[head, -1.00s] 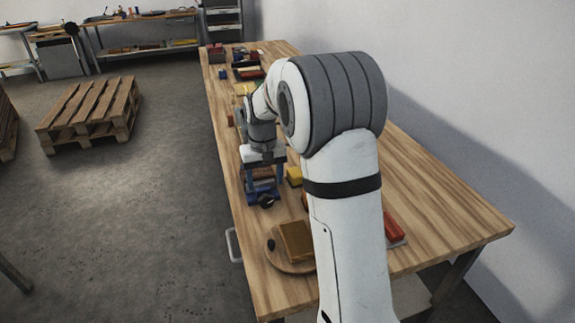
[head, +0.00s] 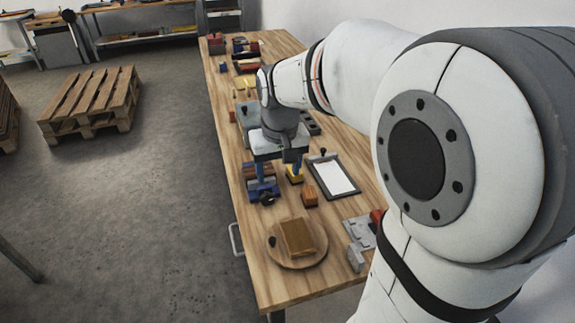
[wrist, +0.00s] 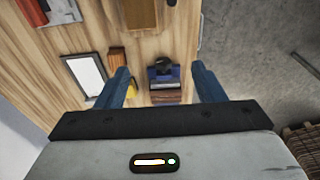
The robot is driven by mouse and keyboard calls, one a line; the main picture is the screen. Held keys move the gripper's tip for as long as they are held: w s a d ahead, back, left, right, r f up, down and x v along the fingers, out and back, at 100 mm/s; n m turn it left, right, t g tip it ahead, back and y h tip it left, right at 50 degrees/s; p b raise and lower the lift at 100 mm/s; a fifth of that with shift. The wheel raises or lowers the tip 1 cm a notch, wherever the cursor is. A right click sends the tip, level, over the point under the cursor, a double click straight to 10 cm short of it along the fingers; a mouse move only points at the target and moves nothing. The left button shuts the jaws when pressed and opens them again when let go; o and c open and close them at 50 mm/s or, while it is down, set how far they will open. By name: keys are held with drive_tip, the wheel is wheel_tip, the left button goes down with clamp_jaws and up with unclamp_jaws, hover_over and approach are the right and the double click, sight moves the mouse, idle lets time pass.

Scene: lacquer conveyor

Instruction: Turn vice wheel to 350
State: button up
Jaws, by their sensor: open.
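A small blue vice (head: 262,186) stands at the table's left edge in the head view, with brown wood at its back. Its dark hand wheel (head: 267,198) faces the near side; I cannot read its angle. My gripper (head: 279,181) is open and points down, its two blue fingers apart. In the head view one finger overlaps the vice. In the wrist view the vice (wrist: 174,74) and its wheel (wrist: 163,64) lie between the open fingers of my gripper (wrist: 160,70), which appear above it and hold nothing.
A round board (head: 285,261) with a brown block (head: 297,237) lies nearer. A clipboard (head: 334,175), an orange-brown block (head: 309,196) and a yellow item (head: 295,174) lie to the right. Grey metal parts (head: 360,235) lie near right.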

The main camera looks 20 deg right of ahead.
drive_tip(key=s+r+p, duration=0.2)
drive_tip(key=s+r, duration=0.1)
drive_tip(key=s, duration=0.3)
drive_tip(key=shift+r+t, duration=0.15)
drive_tip(key=shift+t, duration=0.15)
